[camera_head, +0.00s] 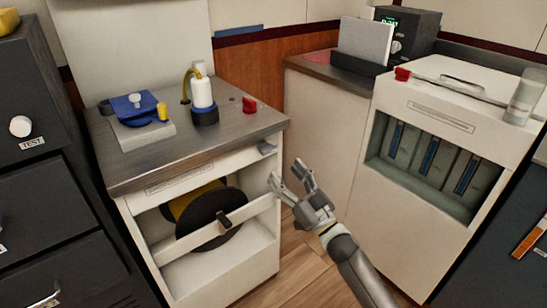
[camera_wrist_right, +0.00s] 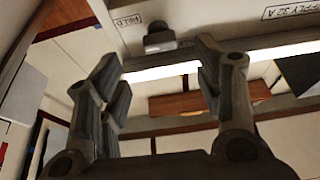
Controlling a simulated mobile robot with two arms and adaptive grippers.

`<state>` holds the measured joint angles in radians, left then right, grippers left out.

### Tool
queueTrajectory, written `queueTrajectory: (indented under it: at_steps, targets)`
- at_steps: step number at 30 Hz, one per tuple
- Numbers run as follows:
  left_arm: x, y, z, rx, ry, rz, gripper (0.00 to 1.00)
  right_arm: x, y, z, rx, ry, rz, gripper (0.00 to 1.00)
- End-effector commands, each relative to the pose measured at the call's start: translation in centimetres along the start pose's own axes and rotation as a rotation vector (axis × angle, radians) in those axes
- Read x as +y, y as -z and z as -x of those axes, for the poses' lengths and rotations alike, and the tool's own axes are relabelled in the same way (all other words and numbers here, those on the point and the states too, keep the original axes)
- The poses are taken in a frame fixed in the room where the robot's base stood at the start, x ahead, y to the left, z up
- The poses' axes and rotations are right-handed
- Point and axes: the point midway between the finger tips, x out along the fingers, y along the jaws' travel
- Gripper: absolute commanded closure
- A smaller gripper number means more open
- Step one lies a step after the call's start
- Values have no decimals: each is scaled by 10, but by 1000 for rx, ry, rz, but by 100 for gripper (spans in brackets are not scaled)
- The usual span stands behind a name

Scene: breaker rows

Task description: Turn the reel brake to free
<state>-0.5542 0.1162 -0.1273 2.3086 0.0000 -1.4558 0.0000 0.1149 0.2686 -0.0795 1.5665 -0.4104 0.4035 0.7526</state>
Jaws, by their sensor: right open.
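The white reel cabinet (camera_head: 250,258) stands at left centre in the head view, with a dark reel (camera_head: 212,220) in its open front. A small grey knob (camera_head: 267,147), which looks like the reel brake, sits at the upper right of the front. In the wrist view the grey knob (camera_wrist_right: 158,38) shows beside a small label that seems to read HELD. My right gripper (camera_head: 291,176) is open and empty, just below and right of the knob, apart from it. In the wrist view its fingers (camera_wrist_right: 163,68) stand apart, with the knob beyond the gap. My left gripper is out of view.
The metal top (camera_head: 165,163) carries a blue clamp-like device (camera_head: 137,106), a white bottle (camera_head: 203,95) and a red knob (camera_head: 249,104). Dark drawers (camera_head: 50,200) stand at left. A white cabinet with slots (camera_head: 385,205) stands at right. Open wooden floor (camera_head: 290,265) lies between.

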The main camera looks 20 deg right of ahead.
Motion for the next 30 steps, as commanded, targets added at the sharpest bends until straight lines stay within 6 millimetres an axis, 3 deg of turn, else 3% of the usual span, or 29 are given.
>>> queueTrajectory:
  at_steps: [6,12,25,30]
  targets:
    - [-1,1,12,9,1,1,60,0,0,-40,1,0,-1,39]
    - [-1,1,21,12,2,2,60,0,-1,-63,0,-1,0,39]
    - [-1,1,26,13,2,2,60,0,-1,-71,-2,-1,-1,39]
    - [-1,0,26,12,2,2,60,0,-1,-70,-2,-1,-1,61]
